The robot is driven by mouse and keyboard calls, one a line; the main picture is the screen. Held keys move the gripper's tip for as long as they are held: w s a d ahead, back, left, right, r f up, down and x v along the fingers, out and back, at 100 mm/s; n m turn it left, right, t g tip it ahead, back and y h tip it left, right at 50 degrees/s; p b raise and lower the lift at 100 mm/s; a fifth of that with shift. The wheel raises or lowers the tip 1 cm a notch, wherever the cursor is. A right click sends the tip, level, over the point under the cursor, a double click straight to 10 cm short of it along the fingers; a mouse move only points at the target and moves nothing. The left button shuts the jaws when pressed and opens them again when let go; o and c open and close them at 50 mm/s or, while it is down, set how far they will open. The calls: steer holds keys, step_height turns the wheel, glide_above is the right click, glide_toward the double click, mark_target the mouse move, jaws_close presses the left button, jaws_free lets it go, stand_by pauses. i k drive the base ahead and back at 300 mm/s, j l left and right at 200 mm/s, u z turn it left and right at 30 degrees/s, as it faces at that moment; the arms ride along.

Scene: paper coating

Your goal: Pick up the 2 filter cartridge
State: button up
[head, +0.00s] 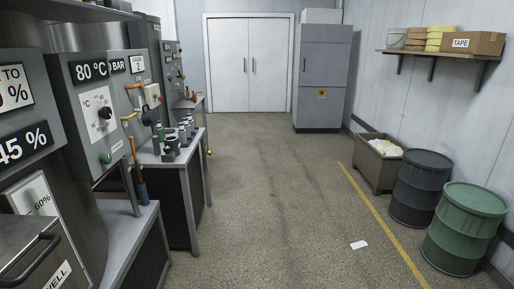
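Several small dark and grey cylinders with pale or green tops (184,132) stand on a grey-topped bench (186,152) at the left of the head view. They may be filter cartridges, but they are too small to tell, and I cannot read a number on any of them. A darker round piece (171,141) stands among them near the front of the bench. My gripper is not in view.
Machine panels (88,110) line the left side. At right stand a green drum (463,232), a dark drum (420,185) and an open bin (376,168). A white card (359,245) lies on the floor. The middle floor (265,200) is clear up to white double doors (248,65).

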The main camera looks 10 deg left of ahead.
mark_target(188, 116)
steer(key=i, duration=1.9)
steer(key=i+u, duration=0.15)
steer(key=i, duration=0.25)
steer(key=i+l+u, duration=0.15)
steer(key=i, duration=0.3)
steer(key=i+l+u, duration=0.15)
steer(key=i, duration=0.25)
steer(key=i+l+u, duration=0.15)
steer(key=i, duration=0.25)
steer(key=i+l+u, duration=0.25)
steer(key=u, duration=0.15)
steer(key=i+l+u, duration=0.7)
steer(key=l+u, duration=0.15)
steer(key=i+l+u, duration=0.2)
steer(key=l+u, duration=0.25)
steer(key=k+l+u, duration=0.1)
steer(key=l, duration=0.3)
steer(key=k+l, duration=0.15)
steer(key=l, duration=0.25)
steer(key=k+l+u, duration=0.15)
steer(key=l, duration=0.25)
steer(key=k+l, duration=0.2)
steer(key=l, duration=0.2)
steer(key=k+l+u, duration=0.15)
steer(key=l, duration=0.25)
steer(key=k+l+u, duration=0.1)
steer(key=l, duration=0.25)
steer(key=k+l, duration=0.05)
steer(key=k, duration=0.05)
